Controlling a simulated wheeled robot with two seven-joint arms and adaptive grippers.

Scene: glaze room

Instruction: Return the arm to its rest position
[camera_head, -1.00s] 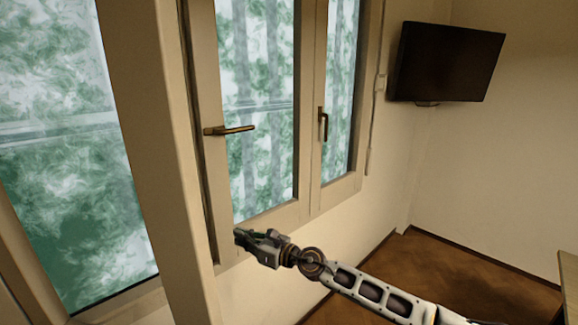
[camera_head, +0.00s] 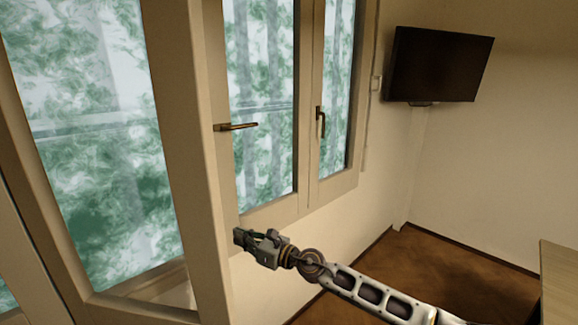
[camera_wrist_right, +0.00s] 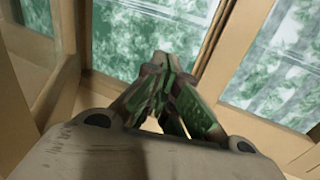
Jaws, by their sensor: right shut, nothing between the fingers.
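My right gripper (camera_head: 240,237) is shut and empty, at the end of my right arm (camera_head: 372,292), which comes in from the lower right of the head view. It shows just below the window's lower frame, and I cannot tell how far it is from the frame. In the right wrist view the fingers of my right gripper (camera_wrist_right: 172,75) are together with nothing between them, seen against the window glass and frame. My left gripper is not in view.
A window sash (camera_head: 190,150) stands open at the left. The window behind it has handles (camera_head: 236,126) and (camera_head: 319,120) on its sashes. A dark wall screen (camera_head: 440,65) hangs at the upper right. A table edge (camera_head: 562,265) is at the right. Brown floor (camera_head: 430,270) lies clear between.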

